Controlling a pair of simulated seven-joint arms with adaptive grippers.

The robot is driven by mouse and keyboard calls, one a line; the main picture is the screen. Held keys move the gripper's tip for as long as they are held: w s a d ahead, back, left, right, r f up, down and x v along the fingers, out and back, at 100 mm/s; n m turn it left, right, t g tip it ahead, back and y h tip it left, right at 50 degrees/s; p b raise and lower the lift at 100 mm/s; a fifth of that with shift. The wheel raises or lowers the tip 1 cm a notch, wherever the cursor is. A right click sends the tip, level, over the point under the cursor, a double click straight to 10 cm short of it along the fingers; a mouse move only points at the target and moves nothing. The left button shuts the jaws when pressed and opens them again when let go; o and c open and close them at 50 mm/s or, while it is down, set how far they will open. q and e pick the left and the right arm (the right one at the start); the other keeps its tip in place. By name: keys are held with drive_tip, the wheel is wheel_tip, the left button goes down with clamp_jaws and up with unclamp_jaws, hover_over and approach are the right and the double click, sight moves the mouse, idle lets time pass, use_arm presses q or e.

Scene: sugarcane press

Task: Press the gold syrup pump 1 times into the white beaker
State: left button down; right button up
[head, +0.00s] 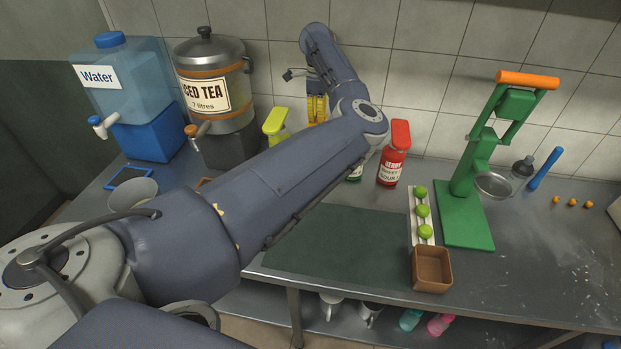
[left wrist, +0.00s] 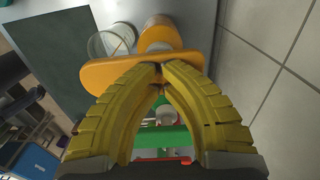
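My left gripper (head: 318,106) points down near the back wall in the head view, partly behind my own arm. In the left wrist view its yellow fingers (left wrist: 160,70) are together at the tips, with nothing visible between them. The tips are over the broad orange-gold head of the gold syrup pump (left wrist: 102,76); I cannot tell whether they touch it. The gold bottle (left wrist: 158,36) shows beyond the head. A pale, see-through beaker (left wrist: 117,40) stands beside the bottle. My arm hides much of this area in the head view. My right gripper is not in view.
A green press (head: 465,212), limes (head: 423,210) and a brown box (head: 431,270) are to the right. The water dispenser (head: 125,82) and iced tea urn (head: 212,75) are at left.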

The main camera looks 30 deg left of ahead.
use_arm(q)
drive_tip(key=shift+f, duration=1.15)
drive_tip(key=shift+r, duration=3.15)
drive_tip(key=shift+r, duration=3)
drive_tip(key=shift+a, duration=0.1)
